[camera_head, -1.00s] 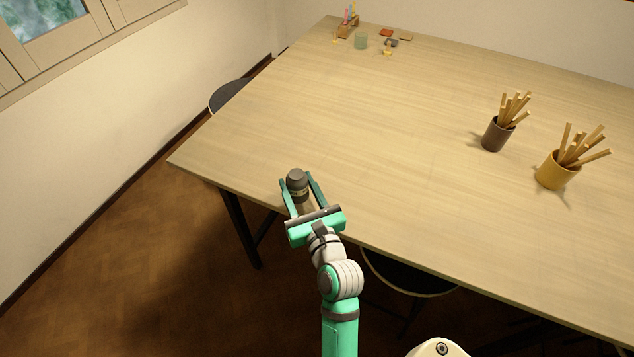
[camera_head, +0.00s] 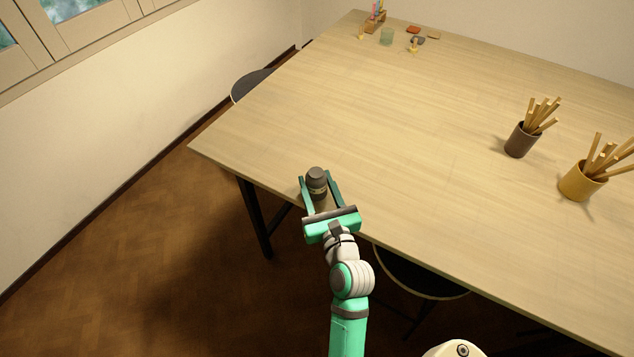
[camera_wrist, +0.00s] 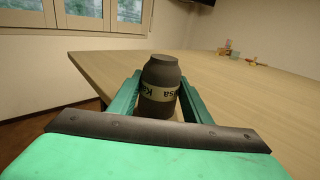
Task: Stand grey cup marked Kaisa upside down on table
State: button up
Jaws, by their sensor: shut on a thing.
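The grey cup (camera_head: 317,181) is over the near left part of the table (camera_head: 400,130), close to its edge. In the wrist view the cup (camera_wrist: 160,75) is upright in line with the fingers' gap, narrow closed end up. Its pale label band carries dark letters, part of "Kaisa", which read upside down. My gripper (camera_head: 318,184) is shut on the cup, with one green finger on each side.
A dark brown pot (camera_head: 521,141) and a yellow pot (camera_head: 580,182), both holding wooden sticks, stand to the right. A green glass (camera_head: 387,37), a wooden holder (camera_head: 375,22) and small items are at the far end. Stools are beside the table. The table's middle is clear.

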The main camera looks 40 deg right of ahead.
jog(key=shift+f, duration=0.15)
jog(key=o, duration=1.1)
jog(key=shift+c, duration=0.2)
jog(key=v, duration=1)
jog(key=shift+s+a, duration=0.15)
jog(key=shift+s, duration=0.25)
